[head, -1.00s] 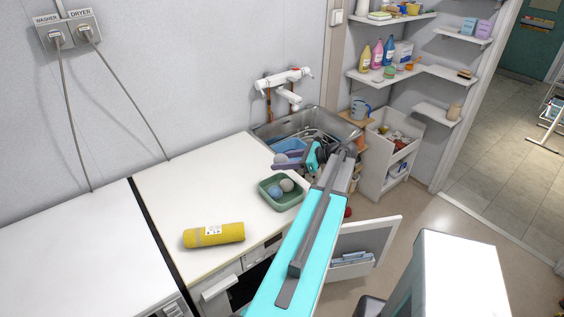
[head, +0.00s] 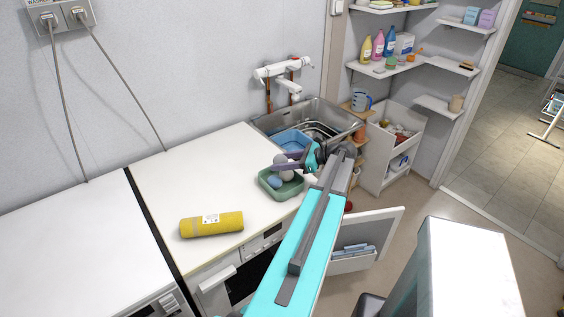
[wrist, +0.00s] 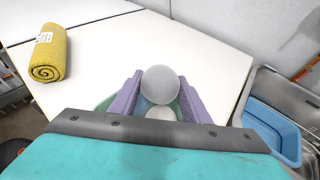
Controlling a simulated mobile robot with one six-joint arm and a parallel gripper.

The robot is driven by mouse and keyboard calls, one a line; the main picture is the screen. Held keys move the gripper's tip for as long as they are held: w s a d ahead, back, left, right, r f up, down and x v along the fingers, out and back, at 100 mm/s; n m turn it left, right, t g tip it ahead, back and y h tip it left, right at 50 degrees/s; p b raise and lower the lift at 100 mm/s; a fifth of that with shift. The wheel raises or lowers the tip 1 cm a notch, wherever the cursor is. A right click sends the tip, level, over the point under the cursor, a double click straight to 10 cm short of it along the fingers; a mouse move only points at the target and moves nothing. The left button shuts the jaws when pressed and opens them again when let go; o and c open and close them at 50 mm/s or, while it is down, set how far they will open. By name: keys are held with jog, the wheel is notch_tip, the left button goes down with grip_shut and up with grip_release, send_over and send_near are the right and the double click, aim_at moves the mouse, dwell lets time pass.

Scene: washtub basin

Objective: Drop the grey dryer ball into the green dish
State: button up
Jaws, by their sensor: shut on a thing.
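My gripper (head: 287,164) has purple fingers that also show in the wrist view (wrist: 160,92). It is shut on the grey dryer ball (wrist: 160,82), which sits between the fingertips. The green dish (head: 283,195) stands on the white worktop, below my gripper; in the wrist view its rim (wrist: 104,103) shows beside the fingers. A blue ball (head: 274,182) lies in the dish. A paler ball (wrist: 160,112) shows just below the held ball in the wrist view, partly hidden by my wrist. The fingers hide part of the balls in the head view.
A rolled yellow towel (head: 211,224) lies on the worktop at the left. The metal basin (head: 325,115) with a blue tub (head: 292,142) is behind the dish. An open cabinet door (head: 370,238) stands out below the worktop. The middle of the worktop is clear.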

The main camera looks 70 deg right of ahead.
dwell(0.3)
jog(key=o, duration=1.1)
jog(key=b+v, duration=0.4)
jog(key=v, duration=0.9)
jog(key=shift+s, duration=0.4)
